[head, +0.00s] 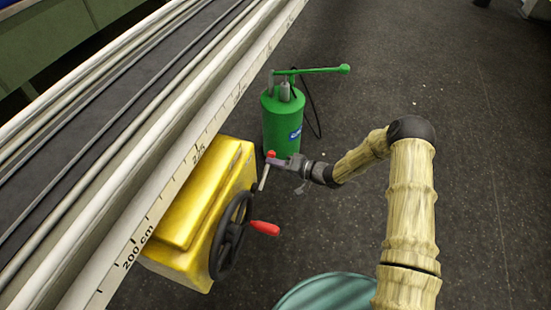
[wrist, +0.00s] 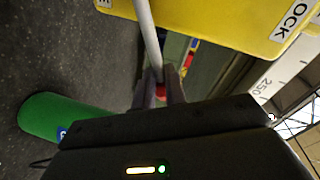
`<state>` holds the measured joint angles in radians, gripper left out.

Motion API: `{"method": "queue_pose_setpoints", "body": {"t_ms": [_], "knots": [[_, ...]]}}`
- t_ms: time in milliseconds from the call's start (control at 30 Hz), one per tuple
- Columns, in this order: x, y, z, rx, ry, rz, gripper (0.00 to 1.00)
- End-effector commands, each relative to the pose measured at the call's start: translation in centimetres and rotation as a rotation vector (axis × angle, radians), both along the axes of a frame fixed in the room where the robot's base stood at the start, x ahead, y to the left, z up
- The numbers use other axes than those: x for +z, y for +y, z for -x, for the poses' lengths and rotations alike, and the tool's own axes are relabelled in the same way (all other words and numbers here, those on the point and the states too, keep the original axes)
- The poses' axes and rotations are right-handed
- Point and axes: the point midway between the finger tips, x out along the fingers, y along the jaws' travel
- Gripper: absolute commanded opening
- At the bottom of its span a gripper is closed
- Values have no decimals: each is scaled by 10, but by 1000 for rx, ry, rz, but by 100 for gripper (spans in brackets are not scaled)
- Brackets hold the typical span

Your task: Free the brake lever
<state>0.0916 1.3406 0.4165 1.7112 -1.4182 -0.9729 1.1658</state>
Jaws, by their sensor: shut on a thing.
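The brake lever is a thin pale rod with a red knob (head: 271,154), standing out from the right side of the yellow box (head: 195,210) in the head view. My gripper (head: 277,160) is at the top of the rod. In the wrist view my gripper's fingers (wrist: 159,95) are shut around the lever's red end (wrist: 161,91), and the grey rod (wrist: 147,38) runs up from them to the yellow box (wrist: 225,22). Part of a label ending in "OCK" shows on the box there. The fingers hide part of the knob.
A black handwheel (head: 229,238) with a red handle (head: 265,228) sits on the box below the lever. A green pump canister (head: 283,120) stands on the floor behind my gripper. The long scaled rail (head: 185,165) runs along the left. The floor at right is clear.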

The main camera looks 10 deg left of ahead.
Motion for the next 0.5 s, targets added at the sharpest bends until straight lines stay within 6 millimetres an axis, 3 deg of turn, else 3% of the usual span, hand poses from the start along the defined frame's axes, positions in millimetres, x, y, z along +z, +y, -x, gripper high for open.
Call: {"method": "queue_pose_setpoints", "body": {"t_ms": [33,467,500], "knots": [[8,-1,-10,-19,-7,-15,0],[6,-1,-9,-19,9,-16,0],[6,-1,-9,-19,9,-16,14]]}}
